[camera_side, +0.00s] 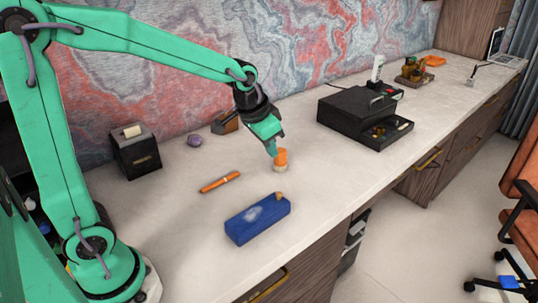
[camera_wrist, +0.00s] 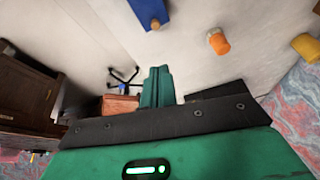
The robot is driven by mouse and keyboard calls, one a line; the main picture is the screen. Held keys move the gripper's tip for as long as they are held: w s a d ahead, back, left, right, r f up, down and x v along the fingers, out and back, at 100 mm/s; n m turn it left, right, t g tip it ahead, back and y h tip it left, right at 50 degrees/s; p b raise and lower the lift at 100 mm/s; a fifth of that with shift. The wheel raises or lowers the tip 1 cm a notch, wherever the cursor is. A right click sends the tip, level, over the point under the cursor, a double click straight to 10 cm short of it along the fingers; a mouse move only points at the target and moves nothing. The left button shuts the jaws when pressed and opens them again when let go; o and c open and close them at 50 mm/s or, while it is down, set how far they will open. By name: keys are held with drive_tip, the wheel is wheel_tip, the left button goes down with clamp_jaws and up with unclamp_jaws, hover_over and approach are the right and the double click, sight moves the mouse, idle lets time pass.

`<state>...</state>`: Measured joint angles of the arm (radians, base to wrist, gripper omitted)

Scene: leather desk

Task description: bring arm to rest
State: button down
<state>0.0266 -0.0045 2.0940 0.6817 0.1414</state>
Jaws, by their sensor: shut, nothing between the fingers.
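My gripper (camera_side: 272,149) is green, with its fingers together and nothing between them. In the side view it hangs over the desk (camera_side: 330,185), its tip pointing down and overlapping the edge of a small orange-topped item (camera_side: 281,157) with a pale base. In the wrist view the shut fingers (camera_wrist: 157,87) stand clear of that orange item (camera_wrist: 218,43), which is up and to the right. My arm reaches out from the left, bent at the elbow.
A blue box (camera_side: 258,218) and an orange pen-like stick (camera_side: 220,182) lie in front. A black box (camera_side: 135,155), a purple round item (camera_side: 194,140) and a brown block (camera_side: 225,123) stand behind. A black drawer unit (camera_side: 358,110) is to the right. Bare desk lies between them.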

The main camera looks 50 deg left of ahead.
drive_tip(key=s+r+n, duration=0.1)
drive_tip(key=s+r, duration=0.1)
drive_tip(key=s, duration=0.7)
drive_tip(key=s+a+r+n+t, duration=0.1)
drive_tip(key=s+r, duration=0.2)
drive_tip(key=s, duration=0.6)
drive_tip(key=shift+s, duration=0.3)
